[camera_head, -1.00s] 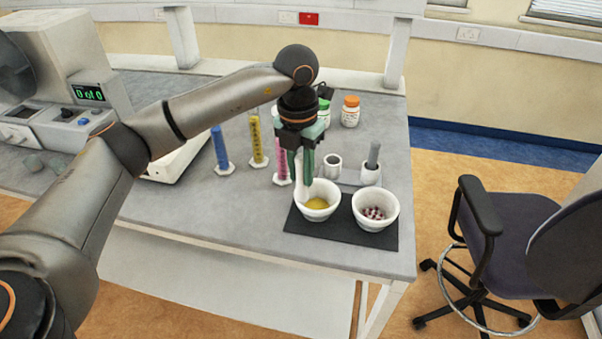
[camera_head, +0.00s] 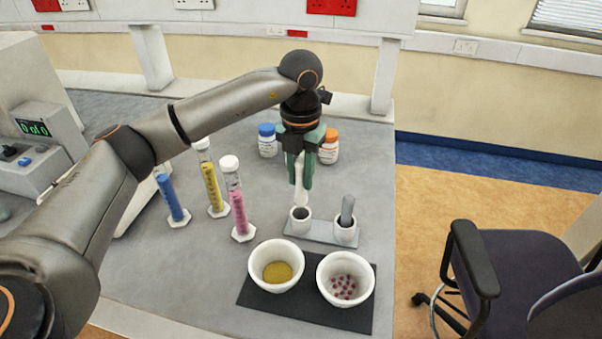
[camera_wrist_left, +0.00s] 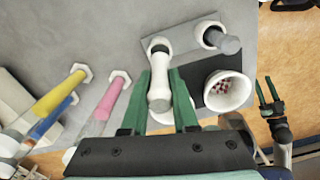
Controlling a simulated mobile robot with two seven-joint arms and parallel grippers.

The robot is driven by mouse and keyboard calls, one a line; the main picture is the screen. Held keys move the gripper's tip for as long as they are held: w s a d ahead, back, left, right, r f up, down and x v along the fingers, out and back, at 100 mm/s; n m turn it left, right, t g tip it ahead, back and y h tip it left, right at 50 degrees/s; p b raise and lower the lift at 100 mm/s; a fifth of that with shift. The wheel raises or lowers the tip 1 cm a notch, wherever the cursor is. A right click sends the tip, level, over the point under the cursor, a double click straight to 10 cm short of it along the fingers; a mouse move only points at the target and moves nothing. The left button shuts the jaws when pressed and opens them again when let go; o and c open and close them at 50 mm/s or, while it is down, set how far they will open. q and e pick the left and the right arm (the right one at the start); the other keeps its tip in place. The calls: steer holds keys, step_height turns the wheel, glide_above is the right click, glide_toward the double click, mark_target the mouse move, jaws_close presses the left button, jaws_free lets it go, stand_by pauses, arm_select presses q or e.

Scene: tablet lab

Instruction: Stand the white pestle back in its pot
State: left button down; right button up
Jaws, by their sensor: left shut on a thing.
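The white pestle (camera_head: 299,186) hangs upright, held between the green fingers of my left gripper (camera_head: 300,172), which is shut on it. Its lower end is at the mouth of the empty pot (camera_head: 300,222); I cannot tell whether the tip is inside. In the left wrist view the pestle (camera_wrist_left: 159,92) is between the fingers, with the pot (camera_wrist_left: 157,42) just beyond its end. My right gripper (camera_wrist_left: 267,92) shows at the right of the left wrist view, fingers apart and empty.
A grey pestle (camera_head: 347,210) stands in the neighbouring pot (camera_head: 345,235). A white mortar with yellow powder (camera_head: 259,260) and one with reddish pieces (camera_head: 328,280) sit on a black mat (camera_head: 345,319). Several cylinders, including a pink one (camera_head: 239,212), stand left; lidded bottles (camera_head: 267,146) are behind.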

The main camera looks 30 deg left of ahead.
mark_target(301, 160)
arm_select(q)
steer(key=shift+s+f+b, duration=0.1)
steer(key=shift+f+b, duration=0.2)
steer(key=shift+f, duration=0.2)
steer(key=shift+f+b, duration=1.9)
steer(key=shift+f, duration=0.9)
steer(key=shift+f+b, duration=0.3)
steer(key=shift+f, duration=0.2)
steer(key=c, duration=0.6)
jaws_free()
steer(key=shift+r, duration=0.1)
step_height(301, 160, up, 12)
steer(key=shift+r, duration=0.2)
